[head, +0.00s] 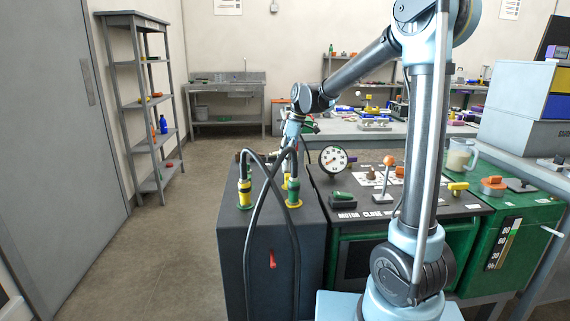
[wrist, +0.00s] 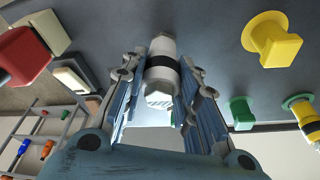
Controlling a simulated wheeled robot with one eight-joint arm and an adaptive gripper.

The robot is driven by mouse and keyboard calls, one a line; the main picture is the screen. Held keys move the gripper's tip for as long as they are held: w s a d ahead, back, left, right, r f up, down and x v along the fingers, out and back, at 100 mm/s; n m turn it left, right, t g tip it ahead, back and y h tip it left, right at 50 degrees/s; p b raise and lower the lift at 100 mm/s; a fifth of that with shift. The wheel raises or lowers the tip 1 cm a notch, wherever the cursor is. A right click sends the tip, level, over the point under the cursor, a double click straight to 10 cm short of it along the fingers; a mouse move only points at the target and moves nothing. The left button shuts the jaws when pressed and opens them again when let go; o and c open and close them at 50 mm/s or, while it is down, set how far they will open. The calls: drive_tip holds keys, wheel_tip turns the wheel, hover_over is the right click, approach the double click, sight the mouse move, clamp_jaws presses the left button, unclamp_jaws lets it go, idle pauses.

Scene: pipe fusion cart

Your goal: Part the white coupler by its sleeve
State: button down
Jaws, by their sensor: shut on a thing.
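The white coupler (wrist: 161,48) shows in the wrist view as a white cylinder with a black band and a hexagonal end facing me. My gripper (wrist: 162,74) has one finger on each side of it and is shut on it around the banded part. In the head view my gripper (head: 291,142) is small, above the back of the dark cart top, and the hoses and my wrist hide the coupler there. Whether the coupler's two halves are joined or apart cannot be told.
A yellow-banded coupler (head: 244,190) and a green and yellow coupler (head: 293,192) stand on the cart (head: 235,225), with black hoses looping in front. A pressure gauge (head: 333,159) and an orange-knobbed lever (head: 388,165) are to the right.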

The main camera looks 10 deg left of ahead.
drive_tip(key=shift+r, duration=0.15)
drive_tip(key=shift+r, duration=2.8)
drive_tip(key=shift+w+r, duration=0.1)
